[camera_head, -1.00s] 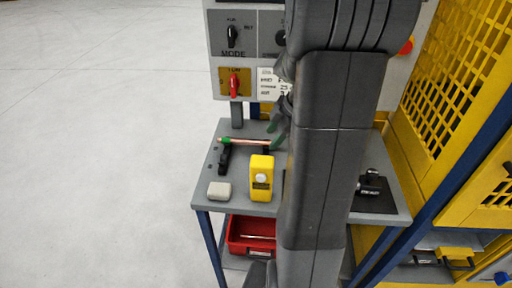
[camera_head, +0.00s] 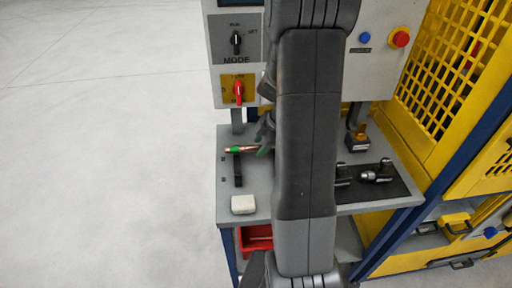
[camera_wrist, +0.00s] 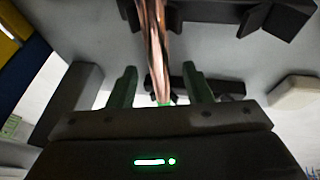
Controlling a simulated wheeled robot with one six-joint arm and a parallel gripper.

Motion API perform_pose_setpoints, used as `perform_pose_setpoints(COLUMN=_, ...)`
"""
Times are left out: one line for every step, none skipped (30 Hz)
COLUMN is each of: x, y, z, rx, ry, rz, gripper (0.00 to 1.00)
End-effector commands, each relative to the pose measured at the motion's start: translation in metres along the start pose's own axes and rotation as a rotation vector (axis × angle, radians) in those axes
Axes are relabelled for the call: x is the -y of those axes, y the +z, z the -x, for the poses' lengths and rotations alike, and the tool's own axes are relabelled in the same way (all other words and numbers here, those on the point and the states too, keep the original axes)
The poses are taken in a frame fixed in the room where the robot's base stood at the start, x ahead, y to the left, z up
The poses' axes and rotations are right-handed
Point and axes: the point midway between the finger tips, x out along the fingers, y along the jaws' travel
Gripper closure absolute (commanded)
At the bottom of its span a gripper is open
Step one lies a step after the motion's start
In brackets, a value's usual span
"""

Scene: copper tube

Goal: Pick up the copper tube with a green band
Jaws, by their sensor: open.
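The copper tube (camera_head: 248,151) with its green band (camera_head: 233,150) lies roughly level above the back of the grey bench, its banded end over a black holder (camera_head: 238,172). Its right part is hidden behind my gripper (camera_head: 266,135) and arm. In the wrist view the tube (camera_wrist: 158,45) runs between the two green fingers of my gripper (camera_wrist: 159,75), with gaps on both sides. The green band (camera_wrist: 163,104) shows near the gripper body. My gripper is open around the tube; I cannot tell whether the tube is fully supported by its holders.
A whitish block (camera_head: 243,205) sits at the bench's front left. Black tools (camera_head: 375,172) lie on a dark mat at the right. A control panel (camera_head: 238,45) stands behind, and a yellow mesh guard (camera_head: 440,70) at the right. A red bin (camera_head: 255,240) is below.

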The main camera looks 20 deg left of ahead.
Motion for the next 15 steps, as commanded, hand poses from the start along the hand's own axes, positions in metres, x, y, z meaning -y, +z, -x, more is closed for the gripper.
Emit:
perform_pose_setpoints(x=0.0001, y=0.0001, z=0.0000, rx=0.000, ry=0.000, rz=0.000, gripper=0.55)
perform_pose_setpoints(x=0.0001, y=0.0001, z=0.0000, rx=0.000, ry=0.000, rz=0.000, gripper=0.55)
perform_pose_setpoints(x=0.0001, y=0.0001, z=0.0001, rx=0.000, ry=0.000, rz=0.000, gripper=0.59)
perform_pose_setpoints(x=0.0001, y=0.0001, z=0.0001, rx=0.000, ry=0.000, rz=0.000, gripper=0.65)
perform_pose_setpoints(x=0.0001, y=0.0001, z=0.0001, rx=0.000, ry=0.000, rz=0.000, gripper=0.71)
perform_pose_setpoints(x=0.0001, y=0.0001, z=0.0001, rx=0.000, ry=0.000, rz=0.000, gripper=0.78)
perform_pose_setpoints(x=0.0001, y=0.0001, z=0.0002, rx=0.000, ry=0.000, rz=0.000, gripper=0.84)
perform_pose_setpoints(x=0.0001, y=0.0001, z=0.0002, rx=0.000, ry=0.000, rz=0.000, gripper=0.90)
perform_pose_setpoints(x=0.0001, y=0.0001, z=0.0002, rx=0.000, ry=0.000, rz=0.000, gripper=0.98)
perform_pose_setpoints(x=0.0001, y=0.0001, z=0.0002, rx=0.000, ry=0.000, rz=0.000, gripper=1.00)
perform_pose_setpoints(x=0.0001, y=0.0001, z=0.0002, rx=0.000, ry=0.000, rz=0.000, gripper=1.00)
perform_pose_setpoints(x=0.0000, y=0.0000, z=0.0004, rx=0.000, ry=0.000, rz=0.000, gripper=1.00)
perform_pose_setpoints(x=0.0000, y=0.0000, z=0.0004, rx=0.000, ry=0.000, rz=0.000, gripper=1.00)
perform_pose_setpoints(x=0.0000, y=0.0000, z=0.0004, rx=0.000, ry=0.000, rz=0.000, gripper=1.00)
perform_pose_setpoints(x=0.0000, y=0.0000, z=0.0004, rx=0.000, ry=0.000, rz=0.000, gripper=1.00)
